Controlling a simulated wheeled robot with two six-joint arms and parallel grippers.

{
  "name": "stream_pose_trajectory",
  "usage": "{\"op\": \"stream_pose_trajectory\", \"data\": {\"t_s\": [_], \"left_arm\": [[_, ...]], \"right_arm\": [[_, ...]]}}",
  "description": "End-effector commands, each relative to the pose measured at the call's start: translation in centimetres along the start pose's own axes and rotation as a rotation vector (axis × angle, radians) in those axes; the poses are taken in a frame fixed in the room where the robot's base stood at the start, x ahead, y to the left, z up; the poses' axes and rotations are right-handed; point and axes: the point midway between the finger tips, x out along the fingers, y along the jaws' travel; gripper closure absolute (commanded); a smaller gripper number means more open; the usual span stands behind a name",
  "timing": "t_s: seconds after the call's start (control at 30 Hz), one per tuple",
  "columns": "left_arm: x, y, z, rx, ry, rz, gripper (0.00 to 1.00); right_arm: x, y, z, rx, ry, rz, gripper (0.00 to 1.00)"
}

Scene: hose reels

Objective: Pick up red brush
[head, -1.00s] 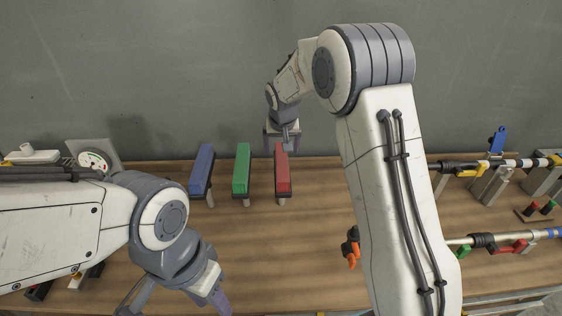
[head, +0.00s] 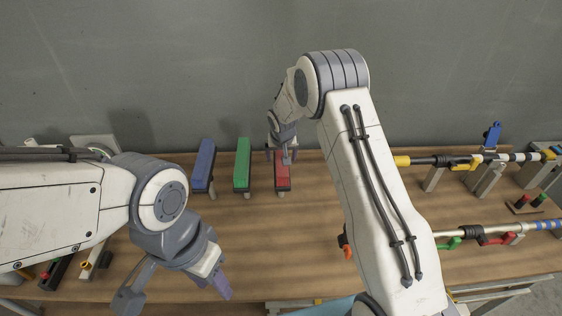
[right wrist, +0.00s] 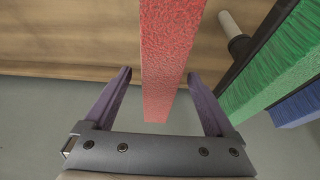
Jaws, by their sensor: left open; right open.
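The red brush (head: 282,178) stands on the wooden table in the head view, at the right end of a row of three brushes. My right gripper (head: 283,156) is open above its far end and hides part of it. In the right wrist view the red brush (right wrist: 168,60) runs between the two open fingers of my right gripper (right wrist: 158,95), with a gap on each side. My left gripper (head: 212,287) is open and empty over the near left part of the table, away from the brushes.
A green brush (head: 242,165) and a blue brush (head: 203,166) stand left of the red one. The green brush (right wrist: 278,65) is close beside the right finger in the wrist view. Striped rods on stands (head: 488,163) are at right. The middle of the table is clear.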

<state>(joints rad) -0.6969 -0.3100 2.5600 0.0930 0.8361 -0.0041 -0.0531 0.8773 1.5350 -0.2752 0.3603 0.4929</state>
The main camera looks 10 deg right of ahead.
Motion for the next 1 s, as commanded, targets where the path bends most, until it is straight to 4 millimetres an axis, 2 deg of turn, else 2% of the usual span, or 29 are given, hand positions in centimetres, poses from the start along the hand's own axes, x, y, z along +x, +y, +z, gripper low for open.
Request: {"op": "stream_pose_trajectory", "data": {"t_s": [1.0], "left_arm": [[0.83,-0.06,0.04,0.000,0.000,0.000,0.55]], "right_arm": [[0.40,-0.03,0.18,0.000,0.000,0.000,0.10]]}}
